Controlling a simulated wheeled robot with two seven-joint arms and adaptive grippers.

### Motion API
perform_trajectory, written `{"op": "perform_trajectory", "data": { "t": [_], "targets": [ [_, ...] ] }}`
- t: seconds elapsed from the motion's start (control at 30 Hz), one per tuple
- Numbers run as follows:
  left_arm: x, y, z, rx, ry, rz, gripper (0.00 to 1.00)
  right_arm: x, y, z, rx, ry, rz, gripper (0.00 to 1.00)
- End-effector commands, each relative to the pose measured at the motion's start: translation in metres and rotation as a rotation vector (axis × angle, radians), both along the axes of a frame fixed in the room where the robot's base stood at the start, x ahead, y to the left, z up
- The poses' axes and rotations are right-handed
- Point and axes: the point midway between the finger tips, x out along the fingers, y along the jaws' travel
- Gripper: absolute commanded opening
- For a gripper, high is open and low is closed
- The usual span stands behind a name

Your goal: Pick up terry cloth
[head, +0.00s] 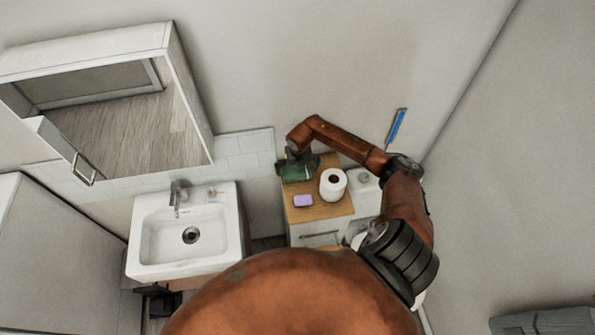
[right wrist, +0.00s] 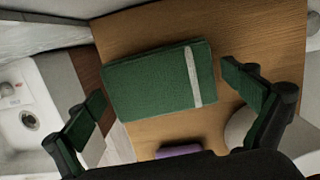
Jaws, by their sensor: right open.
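The terry cloth (right wrist: 150,82) is dark green and folded, with a pale stripe near one end. In the right wrist view it lies flat on a wooden top (right wrist: 245,35). In the head view the cloth (head: 297,172) is near the back left of that top, partly hidden by my gripper. My right gripper (right wrist: 172,112) is open, its green-padded fingers spread wide on either side of the cloth in the wrist view. In the head view the right gripper (head: 296,161) is over the cloth. It holds nothing. My left gripper is not in view.
A purple bar (head: 303,200) and a white paper roll (head: 333,184) stand close to the cloth on the wooden cabinet top (head: 325,212). A white sink (head: 160,235) is to the left. The wall is close behind the cabinet.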

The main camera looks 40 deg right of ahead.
Motion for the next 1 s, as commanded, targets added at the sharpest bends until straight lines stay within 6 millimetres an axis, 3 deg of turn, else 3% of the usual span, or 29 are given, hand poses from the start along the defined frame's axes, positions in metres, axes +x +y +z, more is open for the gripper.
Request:
{"op": "perform_trajectory", "data": {
  "t": [0.17,0.6,1.0],
  "targets": [
    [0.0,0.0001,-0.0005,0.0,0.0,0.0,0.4,0.0,0.0002,-0.0003,0.001,0.0,0.001,0.99],
    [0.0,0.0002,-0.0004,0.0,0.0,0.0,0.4,0.0001,0.0003,0.0002,0.0,-0.001,0.001,0.7],
    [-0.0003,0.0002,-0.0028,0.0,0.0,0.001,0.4,0.0014,0.0002,0.0087,0.001,-0.004,0.002,0.7]
  ]
}}
